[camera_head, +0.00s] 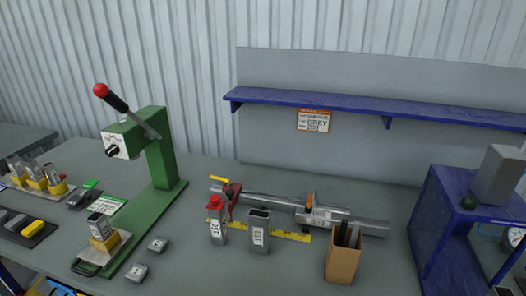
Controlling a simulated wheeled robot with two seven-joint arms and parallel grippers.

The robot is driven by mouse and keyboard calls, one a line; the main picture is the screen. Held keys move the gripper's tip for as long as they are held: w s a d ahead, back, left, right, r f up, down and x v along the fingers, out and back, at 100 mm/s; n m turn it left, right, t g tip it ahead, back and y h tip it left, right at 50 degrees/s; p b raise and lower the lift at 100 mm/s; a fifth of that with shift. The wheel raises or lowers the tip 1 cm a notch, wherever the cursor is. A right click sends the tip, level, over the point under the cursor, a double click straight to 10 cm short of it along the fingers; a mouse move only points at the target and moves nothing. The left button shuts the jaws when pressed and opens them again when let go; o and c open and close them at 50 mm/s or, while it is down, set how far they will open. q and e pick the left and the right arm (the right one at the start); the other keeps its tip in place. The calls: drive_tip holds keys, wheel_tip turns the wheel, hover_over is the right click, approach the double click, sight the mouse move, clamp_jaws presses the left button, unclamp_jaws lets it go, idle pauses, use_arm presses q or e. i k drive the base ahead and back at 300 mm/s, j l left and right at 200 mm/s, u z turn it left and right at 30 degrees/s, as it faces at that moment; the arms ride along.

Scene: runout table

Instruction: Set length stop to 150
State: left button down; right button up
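A metal rail (265,200) lies across the middle of the table, with a yellow scale (290,235) along its front. A red clamp-like part (232,190) sits at its left end. An orange piece (310,198) stands on a metal block (325,216) toward the right. In front of the rail stand a grey upright block with a red top (216,220), its label apparently reading 150, and a grey hollow block (259,231) with a label too small to read surely. I cannot tell which part is the length stop or its setting. Neither gripper is in view.
A green lever press (160,150) stands at left, with small grey tiles (136,272) before it. A brown box (343,262) holding dark strips stands front right of the rail. A blue stand (445,220) is at right. A blue shelf (350,103) hangs behind.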

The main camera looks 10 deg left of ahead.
sight(232, 192)
drive_tip(key=k+j+z, duration=0.1)
drive_tip(key=j+z, duration=0.25)
drive_tip(key=k+j+z, duration=0.1)
drive_tip(key=j+z, duration=0.3)
drive_tip(key=l, duration=0.1)
